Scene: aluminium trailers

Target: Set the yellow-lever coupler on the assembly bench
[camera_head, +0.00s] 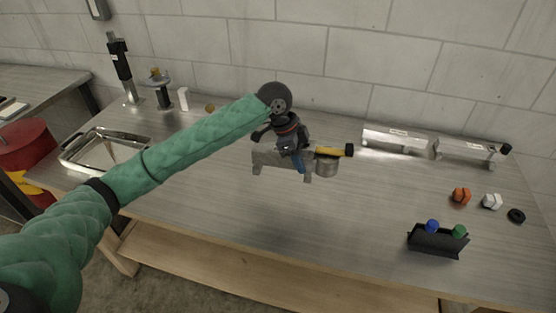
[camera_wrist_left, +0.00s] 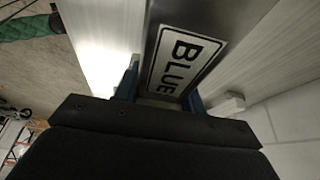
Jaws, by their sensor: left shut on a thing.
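My left gripper (camera_head: 298,163) has blue fingers and is shut on the yellow-lever coupler, a grey metal channel (camera_head: 268,158) with a round cup and a black-tipped yellow lever (camera_head: 330,152) at its right end. The gripper grasps it from above, near the middle. The coupler appears over the middle of the metal-topped assembly bench (camera_head: 220,205); whether it touches the top I cannot tell. My right gripper is in neither view.
Two silver labelled channel pieces (camera_head: 394,138) (camera_head: 466,151) lie along the back right. An orange nut (camera_head: 461,196), a white nut (camera_head: 492,201), a black ring (camera_head: 516,216) and a black holder (camera_head: 434,243) are at right. A metal tray (camera_head: 72,160) is at left. The front middle is clear.

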